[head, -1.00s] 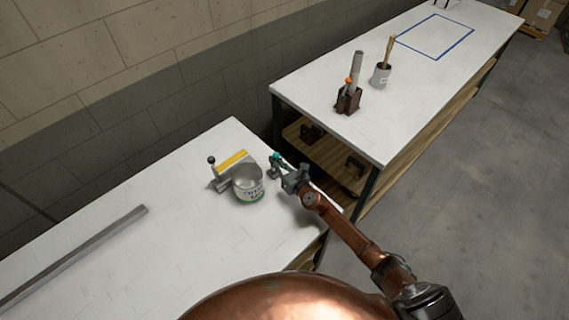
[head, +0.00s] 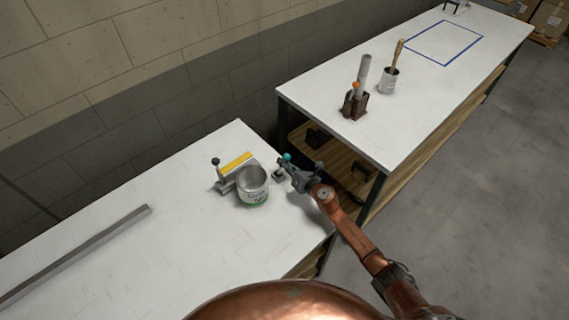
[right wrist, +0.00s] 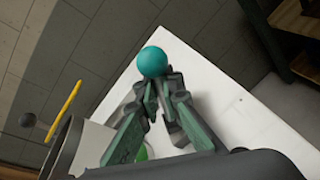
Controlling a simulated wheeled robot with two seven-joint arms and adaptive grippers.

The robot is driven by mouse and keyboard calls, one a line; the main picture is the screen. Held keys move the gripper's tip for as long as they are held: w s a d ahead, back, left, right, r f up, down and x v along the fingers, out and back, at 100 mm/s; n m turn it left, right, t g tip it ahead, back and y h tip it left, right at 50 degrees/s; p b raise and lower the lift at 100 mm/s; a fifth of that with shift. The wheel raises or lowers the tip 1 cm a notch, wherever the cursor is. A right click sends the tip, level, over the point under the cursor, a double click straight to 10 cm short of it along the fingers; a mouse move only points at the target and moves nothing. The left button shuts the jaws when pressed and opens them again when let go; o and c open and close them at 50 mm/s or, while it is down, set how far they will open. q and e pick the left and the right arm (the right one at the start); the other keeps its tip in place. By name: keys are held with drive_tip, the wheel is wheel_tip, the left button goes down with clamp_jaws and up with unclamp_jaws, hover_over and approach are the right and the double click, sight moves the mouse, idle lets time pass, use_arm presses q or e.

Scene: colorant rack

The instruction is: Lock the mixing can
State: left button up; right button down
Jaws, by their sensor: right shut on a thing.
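A teal ball knob (head: 287,157) tops a handle just right of the can. My right gripper (head: 284,166) is shut at this handle. In the right wrist view the teal ball (right wrist: 152,62) sits at the fingertips (right wrist: 158,88), and the fingers hide the stem. The can's rim (right wrist: 68,140) shows at lower left. My left gripper is out of view.
A long grey bar (head: 75,258) lies on the near table (head: 150,260). Beyond a narrow gap, the second table (head: 420,105) holds a brown holder (head: 354,104), a cup with a wooden-handled tool (head: 388,83) and a blue outlined square (head: 443,63). A wall runs behind.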

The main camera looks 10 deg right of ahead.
drive_tip(key=c, duration=2.1)
unclamp_jaws()
drive_tip(key=shift+v, duration=6.1)
drive_tip(key=shift+f, duration=0.15)
